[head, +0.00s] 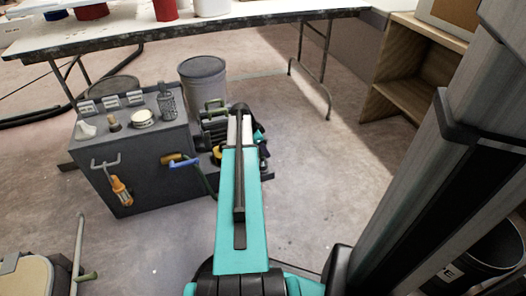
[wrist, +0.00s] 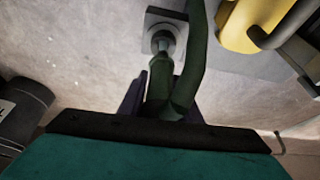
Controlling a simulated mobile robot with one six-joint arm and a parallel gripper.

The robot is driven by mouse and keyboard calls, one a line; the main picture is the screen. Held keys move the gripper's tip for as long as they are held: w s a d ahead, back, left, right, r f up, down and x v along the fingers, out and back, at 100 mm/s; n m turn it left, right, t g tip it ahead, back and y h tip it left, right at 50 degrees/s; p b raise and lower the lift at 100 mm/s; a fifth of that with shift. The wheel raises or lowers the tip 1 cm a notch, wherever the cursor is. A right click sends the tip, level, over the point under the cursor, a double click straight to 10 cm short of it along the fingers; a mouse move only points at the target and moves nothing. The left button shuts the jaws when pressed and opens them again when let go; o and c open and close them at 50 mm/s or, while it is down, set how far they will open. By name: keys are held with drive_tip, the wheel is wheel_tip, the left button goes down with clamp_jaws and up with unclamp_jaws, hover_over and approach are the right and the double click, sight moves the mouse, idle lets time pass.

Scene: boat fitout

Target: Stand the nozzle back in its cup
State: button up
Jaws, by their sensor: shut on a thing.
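In the wrist view, my gripper (wrist: 163,108) is shut on a dark green nozzle (wrist: 160,80) with a thick green hose or handle (wrist: 196,60) running up beside it. The nozzle's grey tip points at a small square grey holder (wrist: 155,16), which looks like the cup. The tip overlaps the holder in this view; I cannot tell whether it is inside or in front of it. In the head view, my gripper (head: 239,128) reaches away beside the grey cabinet, and my own arm hides the nozzle and cup.
A grey lidded bin (head: 203,80) stands behind. A white table (head: 180,32) spans the back. A yellow object (wrist: 245,25) is near the nozzle.

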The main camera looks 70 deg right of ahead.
sight(264, 156)
drive_tip(key=shift+f+b, duration=0.8)
drive_tip(key=shift+f, duration=1.6)
drive_tip(key=o, duration=1.2)
drive_tip(key=shift+r, duration=0.15)
drive_tip(key=p+v, duration=0.5)
drive_tip(key=v, duration=0.8)
drive_tip(key=shift+r, duration=0.3)
